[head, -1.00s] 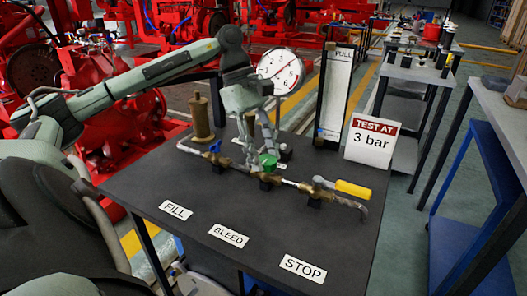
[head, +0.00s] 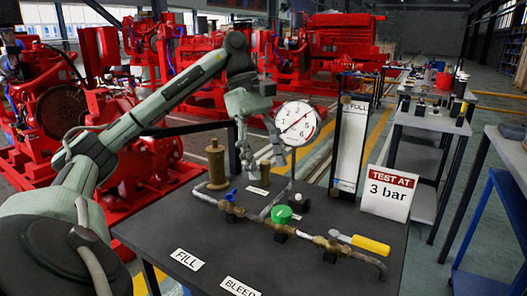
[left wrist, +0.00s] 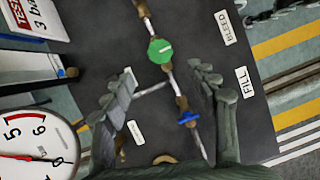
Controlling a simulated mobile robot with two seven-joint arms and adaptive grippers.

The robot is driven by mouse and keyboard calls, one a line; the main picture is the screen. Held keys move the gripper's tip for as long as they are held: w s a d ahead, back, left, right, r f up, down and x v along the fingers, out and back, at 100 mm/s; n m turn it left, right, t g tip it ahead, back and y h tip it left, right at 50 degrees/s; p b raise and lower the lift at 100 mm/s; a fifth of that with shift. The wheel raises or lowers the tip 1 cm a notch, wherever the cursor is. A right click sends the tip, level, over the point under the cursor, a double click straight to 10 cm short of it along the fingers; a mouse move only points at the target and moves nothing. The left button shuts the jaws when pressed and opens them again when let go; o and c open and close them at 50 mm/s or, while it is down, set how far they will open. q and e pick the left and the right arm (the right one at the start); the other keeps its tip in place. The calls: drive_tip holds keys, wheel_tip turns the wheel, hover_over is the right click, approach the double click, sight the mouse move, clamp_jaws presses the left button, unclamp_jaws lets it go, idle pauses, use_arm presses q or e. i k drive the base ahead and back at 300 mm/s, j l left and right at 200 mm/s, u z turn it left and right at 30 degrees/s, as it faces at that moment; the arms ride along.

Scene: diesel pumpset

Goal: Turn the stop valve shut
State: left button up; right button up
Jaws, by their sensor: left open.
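The stop valve with its yellow lever handle (head: 370,245) sits at the right end of the brass pipe line in the head view. Its lever points to the right, slanting slightly toward the front. It does not show in the left wrist view. My left gripper (head: 262,162) is open and empty, raised behind and to the left of the green knob, well apart from the yellow lever. In the left wrist view its spread fingers (left wrist: 166,82) frame the pipe below. My right gripper is not in view.
On the dark bench (head: 215,245) are the green bleed knob (head: 282,214), blue fill handle (head: 231,194), brass cylinder (head: 216,163), pressure gauge (head: 297,123), level column (head: 350,145) and the "TEST AT 3 bar" sign (head: 388,193).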

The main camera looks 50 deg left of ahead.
sight(361, 242)
drive_tip(key=k, duration=1.5)
